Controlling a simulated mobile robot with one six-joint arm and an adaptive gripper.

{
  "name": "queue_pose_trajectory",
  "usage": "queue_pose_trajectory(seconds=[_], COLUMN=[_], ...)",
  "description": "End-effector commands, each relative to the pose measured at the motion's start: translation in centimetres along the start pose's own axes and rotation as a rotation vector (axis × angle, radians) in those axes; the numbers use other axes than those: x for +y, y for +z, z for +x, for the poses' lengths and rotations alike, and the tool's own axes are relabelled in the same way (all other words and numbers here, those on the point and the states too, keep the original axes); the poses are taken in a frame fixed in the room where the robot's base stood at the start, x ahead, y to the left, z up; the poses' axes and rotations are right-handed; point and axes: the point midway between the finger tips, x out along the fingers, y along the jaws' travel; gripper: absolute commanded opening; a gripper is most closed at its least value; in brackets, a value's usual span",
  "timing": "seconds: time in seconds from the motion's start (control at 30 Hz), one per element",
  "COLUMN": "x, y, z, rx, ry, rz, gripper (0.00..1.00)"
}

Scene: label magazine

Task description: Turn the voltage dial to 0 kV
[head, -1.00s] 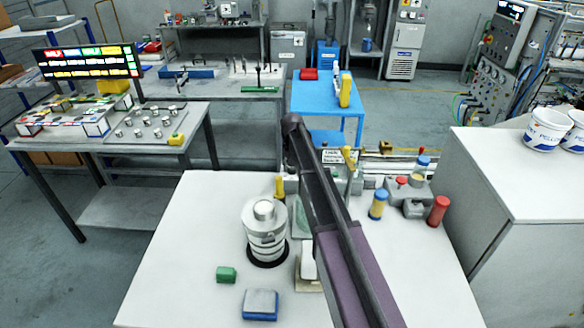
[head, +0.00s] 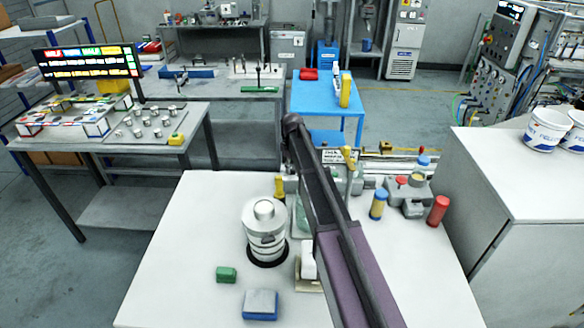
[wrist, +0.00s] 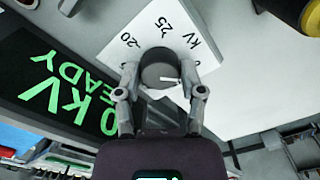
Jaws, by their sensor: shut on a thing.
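The rest of the scale is hidden behind my gripper. My gripper (wrist: 160,74) is shut on the dial, one finger on each side. A black display (wrist: 25,60) beside it shows green text, "0 kV" and "READY", partly cut off. In the head view my arm hides the dial and my gripper.
In the head view a silver stacked cylinder (head: 265,238) stands on the white table (head: 190,230), with a green block (head: 226,274) and a blue-grey block (head: 260,304) in front. Blue-yellow (head: 378,204) and red (head: 438,210) cylinders stand to the right. The table's left part is clear.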

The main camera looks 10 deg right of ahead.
Motion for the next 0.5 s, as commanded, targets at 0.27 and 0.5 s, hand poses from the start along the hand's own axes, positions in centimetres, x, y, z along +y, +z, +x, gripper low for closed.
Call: queue_pose_trajectory(seconds=[0.27, 0.5], x=[-0.17, -0.18], y=[0.23, 0.22], z=[0.06, 0.05], rx=[-0.005, -0.005], ry=[-0.004, -0.004], rz=[-0.069, -0.073], gripper=[0.04, 0.04])
